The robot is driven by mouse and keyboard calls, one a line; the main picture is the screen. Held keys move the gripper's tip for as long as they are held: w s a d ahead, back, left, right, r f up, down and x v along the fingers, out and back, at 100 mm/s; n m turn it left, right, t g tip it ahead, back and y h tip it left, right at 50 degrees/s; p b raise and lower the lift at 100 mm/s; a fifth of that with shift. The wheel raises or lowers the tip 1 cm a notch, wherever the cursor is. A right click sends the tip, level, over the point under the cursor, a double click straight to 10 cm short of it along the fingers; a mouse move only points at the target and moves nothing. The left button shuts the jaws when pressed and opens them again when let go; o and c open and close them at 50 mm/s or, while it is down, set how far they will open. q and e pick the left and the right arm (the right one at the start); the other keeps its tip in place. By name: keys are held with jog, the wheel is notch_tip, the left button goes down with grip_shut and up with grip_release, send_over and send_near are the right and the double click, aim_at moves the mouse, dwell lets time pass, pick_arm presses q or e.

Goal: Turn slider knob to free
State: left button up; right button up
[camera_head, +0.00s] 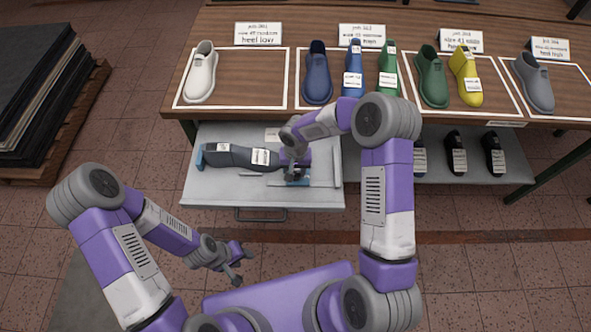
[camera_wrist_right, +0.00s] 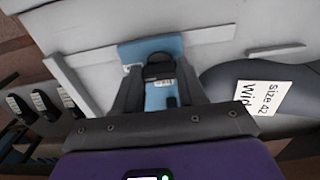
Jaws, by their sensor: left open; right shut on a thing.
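A black knob (camera_wrist_right: 158,67) on a blue slider block (camera_wrist_right: 160,97) shows in the right wrist view. My right gripper (camera_wrist_right: 157,76) is shut with its fingers on both sides of the knob. In the head view it is at the right part of a pulled-out grey drawer (camera_head: 220,194), and its wrist partly hides the slider. Any marking for the knob's turn position cannot be read. A dark grey shoe last (camera_head: 229,156) with white labels lies in the drawer, left of the gripper. My left gripper (camera_head: 243,264) is open and empty in front of the drawer.
A blue end block (camera_head: 199,157) stands at the last's left end. More dark lasts (camera_head: 456,158) sit on the lower shelf at right. Dark sheets (camera_head: 30,85) are stacked at far left.

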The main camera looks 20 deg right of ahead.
jog(key=n, duration=0.3)
jog(key=shift+n+b, duration=0.4)
jog(key=n, duration=0.4)
jog(key=shift+n, duration=0.3)
jog(key=n, duration=0.4)
jog(key=shift+n+p, duration=0.35)
jog(key=shift+n, duration=2.45)
jog(key=o, duration=1.1)
jog(key=shift+c, duration=0.2)
